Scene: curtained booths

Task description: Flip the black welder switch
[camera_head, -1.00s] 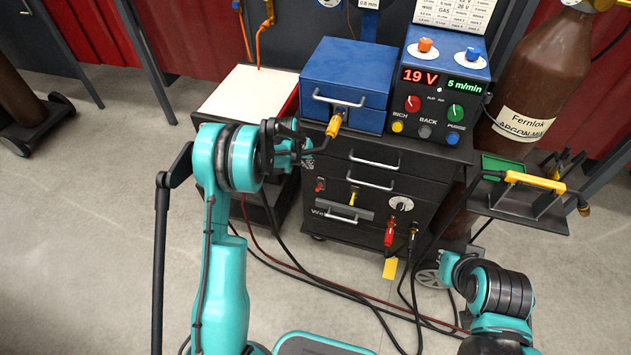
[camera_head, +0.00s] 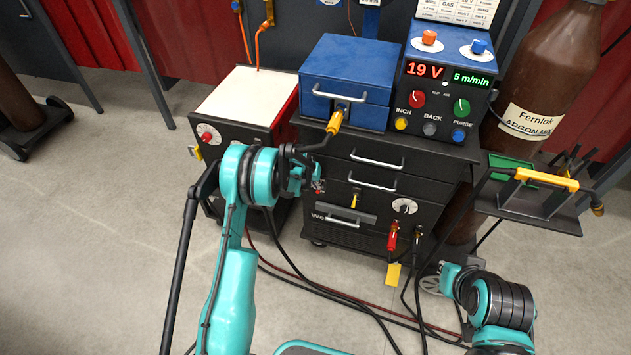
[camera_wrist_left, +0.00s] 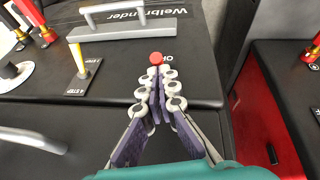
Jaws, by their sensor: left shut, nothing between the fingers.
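The black welder (camera_head: 335,233) stands below the blue box, with "Welbrander" lettering on its front. A red-tipped switch on its front panel shows in the left wrist view (camera_wrist_left: 157,58), beside a partly hidden label starting with "O". My left gripper (camera_wrist_left: 160,76) is shut and empty, its fingertips just at the red tip; contact cannot be told, and the switch's base is hidden behind the fingers. In the head view my left gripper (camera_head: 312,184) is at the welder's left front, largely covering the switch.
A yellow-tipped step switch (camera_wrist_left: 80,60) and a handle (camera_wrist_left: 135,28) are close by on the same panel. A red and black cabinet (camera_head: 240,105) stands to the left. Red and black cable plugs (camera_head: 391,240) hang at the welder's right.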

